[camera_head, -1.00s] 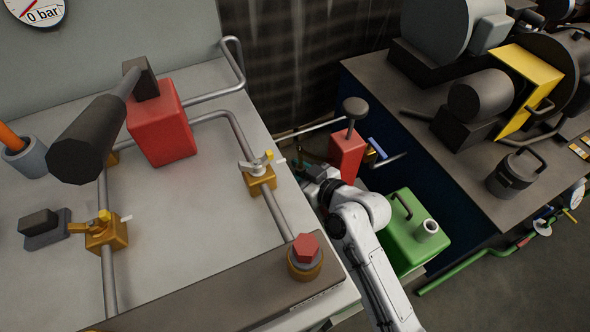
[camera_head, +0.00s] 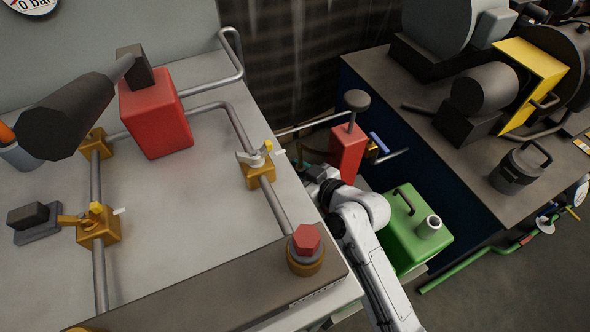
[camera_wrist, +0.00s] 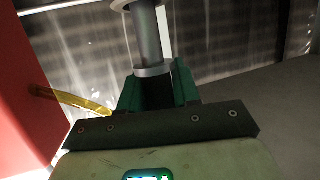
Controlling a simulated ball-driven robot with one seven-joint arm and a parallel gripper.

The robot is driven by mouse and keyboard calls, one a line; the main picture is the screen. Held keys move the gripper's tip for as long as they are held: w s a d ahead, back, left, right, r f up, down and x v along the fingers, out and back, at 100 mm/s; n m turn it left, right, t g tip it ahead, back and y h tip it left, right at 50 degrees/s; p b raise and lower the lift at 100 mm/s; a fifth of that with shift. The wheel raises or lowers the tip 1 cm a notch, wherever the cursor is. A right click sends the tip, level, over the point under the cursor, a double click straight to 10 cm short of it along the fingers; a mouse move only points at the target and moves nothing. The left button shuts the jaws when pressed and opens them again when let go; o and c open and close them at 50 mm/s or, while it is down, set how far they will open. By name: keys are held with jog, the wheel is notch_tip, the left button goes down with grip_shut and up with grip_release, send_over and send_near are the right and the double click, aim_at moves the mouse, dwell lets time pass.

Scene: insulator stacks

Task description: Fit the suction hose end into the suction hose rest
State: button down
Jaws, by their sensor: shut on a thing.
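In the wrist view, my gripper (camera_wrist: 157,88) has its green fingers closed around a grey cylindrical piece, which I take to be the suction hose end (camera_wrist: 149,42). The piece stands out beyond the fingers, with a collar just above them. Its far end meets a pale round rim (camera_wrist: 138,4) at the top edge. I cannot tell whether that rim is the suction hose rest, or whether the piece sits in it.
A red block (camera_head: 348,148) with a black knob stands beyond my arm; a red face (camera_wrist: 25,95) and yellow tube (camera_wrist: 72,100) are close left in the wrist view. A green canister (camera_head: 408,240) is right of my arm. The bench with pipes (camera_head: 190,235) is left.

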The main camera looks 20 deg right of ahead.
jog(key=shift+f+b, duration=1.5)
jog(key=shift+f, duration=0.35)
jog(key=c, duration=0.7)
grip_release()
jog(key=shift+c, duration=0.2)
jog(key=p+v, duration=0.1)
jog(key=v, duration=0.6)
jog(key=shift+s, duration=0.25)
jog(key=shift+r, duration=0.15)
